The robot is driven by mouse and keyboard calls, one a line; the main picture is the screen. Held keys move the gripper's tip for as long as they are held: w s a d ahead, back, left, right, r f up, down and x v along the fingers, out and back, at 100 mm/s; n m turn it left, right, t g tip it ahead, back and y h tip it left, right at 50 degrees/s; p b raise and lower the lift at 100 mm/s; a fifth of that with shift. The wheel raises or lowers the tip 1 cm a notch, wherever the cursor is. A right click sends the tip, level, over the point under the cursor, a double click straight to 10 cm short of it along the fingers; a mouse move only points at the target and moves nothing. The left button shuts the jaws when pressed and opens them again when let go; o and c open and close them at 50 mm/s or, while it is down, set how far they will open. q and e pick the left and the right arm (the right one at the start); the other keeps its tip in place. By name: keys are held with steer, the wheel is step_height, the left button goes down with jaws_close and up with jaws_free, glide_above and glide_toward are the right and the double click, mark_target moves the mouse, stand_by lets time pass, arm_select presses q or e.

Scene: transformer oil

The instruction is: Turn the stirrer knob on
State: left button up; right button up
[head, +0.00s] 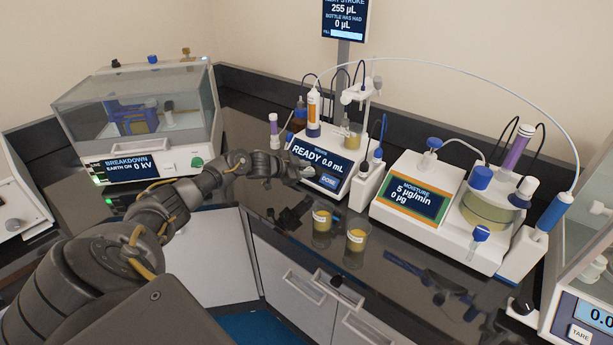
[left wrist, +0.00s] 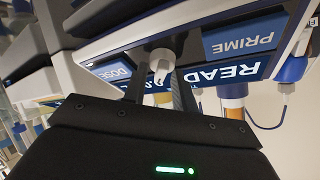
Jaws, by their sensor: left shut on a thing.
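The stirrer knob (left wrist: 161,58) is a small pale knob on the front of the white titrator, seen upside down in the left wrist view beside the PRIME and DOSE labels. It also shows in the head view (head: 307,172) as a pale spot at the titrator's front left corner. The titrator (head: 328,190) has a blue screen reading READY 0.0 mL. My left gripper (left wrist: 160,80) has one finger on each side of the knob and is shut on it. In the head view my left gripper (head: 292,170) reaches the titrator's front from the left. My right gripper is not in view.
Two small cups of yellow liquid (head: 357,238) stand on the dark bench in front. The moisture unit (head: 410,190) with its vessel and tubes stands to the right. The breakdown tester (head: 145,120) stands at the left. A balance (head: 585,300) is at the right edge.

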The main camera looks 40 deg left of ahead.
arm_select(q)
steer(key=m+g+b, duration=0.1)
steer(key=m+b, duration=0.1)
steer(key=m+h+b, duration=0.1)
steer(key=m, duration=0.2)
steer(key=shift+a+f+g+b, duration=0.1)
steer(key=shift+f+g+b, duration=0.1)
steer(key=shift+g+b, duration=0.2)
steer(key=m+b, duration=0.1)
steer(key=m, duration=0.1)
steer(key=m+g+b, duration=0.1)
steer(key=m, duration=0.1)
steer(key=shift+w+r+g+h, duration=0.1)
steer(key=shift+r+g+h, duration=0.05)
steer(key=shift+g+h, duration=0.2)
steer(key=m+g, duration=0.1)
steer(key=m, duration=0.2)
steer(key=shift+r+g+b, duration=0.1)
steer(key=shift+g+b, duration=0.2)
steer(key=shift+g, duration=0.05)
steer(key=shift+m+g, duration=0.8)
steer(key=shift+m, duration=1.5)
steer(key=shift+y, duration=0.45)
steer(key=o, duration=1)
steer(key=shift+c, duration=0.2)
